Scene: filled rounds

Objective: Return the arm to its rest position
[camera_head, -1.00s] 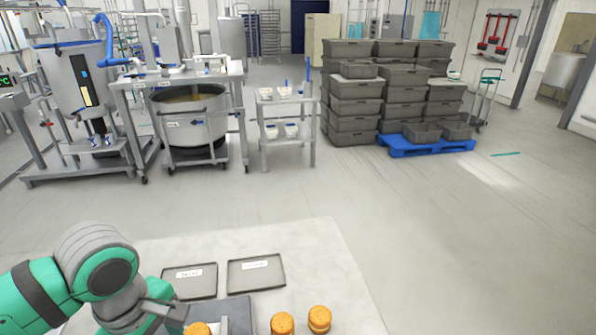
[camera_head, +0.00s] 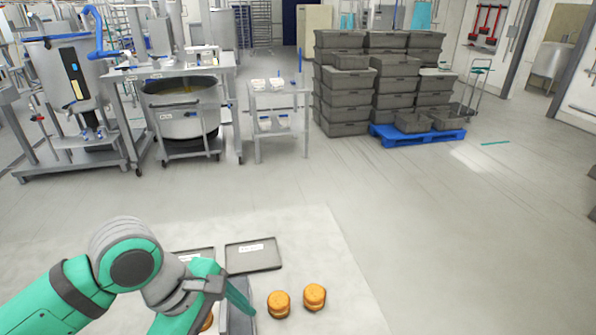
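My arm, green and grey, comes in from the lower left. My gripper (camera_head: 215,290) is over the near part of the pale table (camera_head: 318,245), left of the filled rounds. Its fingertips are hard to make out, and I cannot tell whether it is open or shut. Two orange-brown filled rounds, a left one (camera_head: 279,304) and a right one (camera_head: 314,296), stand side by side on the table. Another orange-brown round (camera_head: 207,322) is mostly hidden under my gripper. I see nothing clearly held.
A dark labelled tray (camera_head: 253,257) lies behind the rounds; a second one (camera_head: 195,254) is partly covered by my arm. A grey tray (camera_head: 240,325) is below my gripper. Mixing machines, a steel cart and stacked grey crates (camera_head: 345,100) stand far off across open floor.

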